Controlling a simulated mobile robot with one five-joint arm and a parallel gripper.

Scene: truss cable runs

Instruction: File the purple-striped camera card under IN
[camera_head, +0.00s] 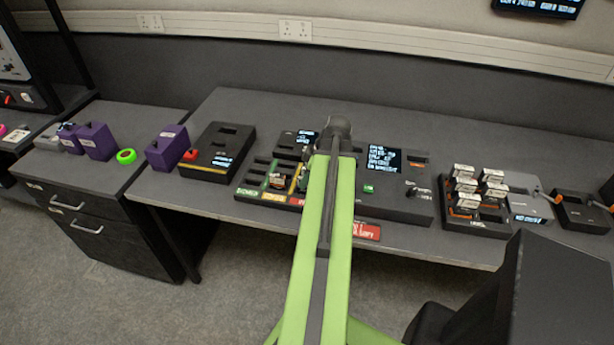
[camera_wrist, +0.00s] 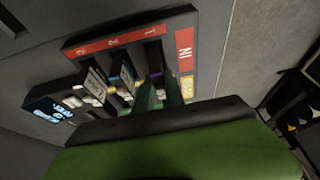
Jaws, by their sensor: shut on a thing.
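In the wrist view my gripper (camera_wrist: 158,88) reaches down into the card rack, its green fingers shut on a dark card (camera_wrist: 154,60) with a purple patch. This looks like the purple-striped camera card, mostly hidden by the fingers. It is at the row beside the red IN label (camera_wrist: 184,45); I cannot tell how deep it sits. Other cards, one with a blue stripe (camera_wrist: 126,76), stand in slots to its left. In the head view the sorting rack (camera_head: 262,172) has green, yellow and red labels; my arm covers its right part and my gripper.
A lit text screen (camera_head: 380,160) stands right of my arm. A holder of several white-and-orange cards (camera_head: 476,190) is further right. A black box (camera_head: 218,150) and purple blocks (camera_head: 167,148) are on the left. The back of the desk is clear.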

